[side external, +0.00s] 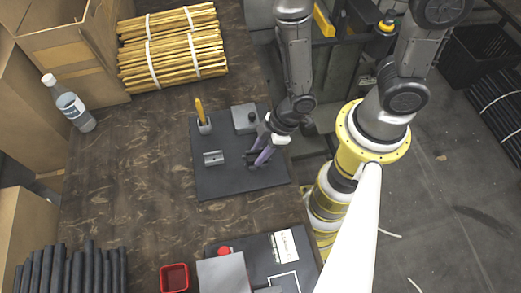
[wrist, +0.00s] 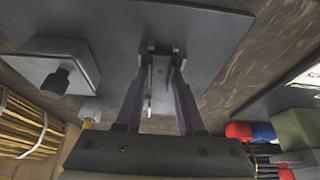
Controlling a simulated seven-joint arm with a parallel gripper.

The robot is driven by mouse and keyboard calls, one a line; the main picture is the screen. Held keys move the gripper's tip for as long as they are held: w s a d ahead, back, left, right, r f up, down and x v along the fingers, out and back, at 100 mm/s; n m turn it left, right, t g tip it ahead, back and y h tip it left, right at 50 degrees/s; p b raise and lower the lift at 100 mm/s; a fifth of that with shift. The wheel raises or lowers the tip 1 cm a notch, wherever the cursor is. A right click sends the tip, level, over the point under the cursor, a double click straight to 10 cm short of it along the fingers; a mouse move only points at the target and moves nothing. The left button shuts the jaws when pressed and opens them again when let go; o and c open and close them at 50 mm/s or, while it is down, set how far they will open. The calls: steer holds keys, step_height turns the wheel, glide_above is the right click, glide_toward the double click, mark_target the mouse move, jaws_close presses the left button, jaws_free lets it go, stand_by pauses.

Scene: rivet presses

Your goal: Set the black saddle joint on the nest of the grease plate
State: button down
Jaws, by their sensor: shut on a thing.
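The grease plate (side external: 235,185) is a dark flat board on the brown table; its dark surface also shows in the wrist view (wrist: 200,22). A small grey cradle-like block (side external: 213,158), which looks like the nest, sits on the plate's left part with nothing visible on it. My gripper (side external: 255,161) is over the plate, right of that block. In the wrist view its purple fingers are shut on a dark channelled piece (wrist: 161,70), seemingly the saddle joint. The fingers partly hide the piece. I cannot tell whether it touches the plate.
A grey block with a black knob (side external: 245,118) and a yellow-handled brush in a holder (side external: 204,124) stand along the plate's back. A second board with a grey box (side external: 223,272) and a red bin (side external: 174,278) lie nearer the front. Table left of the plate is clear.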

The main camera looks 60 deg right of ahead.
steer(key=c, duration=0.5)
jaws_free()
steer(key=shift+s+d+f, duration=0.1)
steer(key=shift+s+f, duration=0.1)
steer(key=shift+f, duration=0.55)
steer(key=shift+r, duration=0.2)
steer(key=d+r+m+t+h, duration=0.15)
steer(key=d+r, duration=0.25)
steer(key=r, duration=0.6)
steer(key=d+r+m+h, duration=0.1)
steer(key=d+r+m, duration=0.3)
steer(key=r, duration=0.6)
steer(key=d+r+m+t+h, duration=0.1)
steer(key=d+r+h, duration=0.1)
steer(key=d+r, duration=0.5)
steer(key=s+r, duration=0.2)
steer(key=s+a+r+m, duration=0.1)
steer(key=s+r, duration=0.1)
steer(key=r, duration=0.1)
steer(key=s+r+m+y, duration=0.1)
steer(key=s+r, duration=0.1)
steer(key=r, duration=0.1)
steer(key=shift+a+m, duration=0.25)
steer(key=shift+a, duration=0.05)
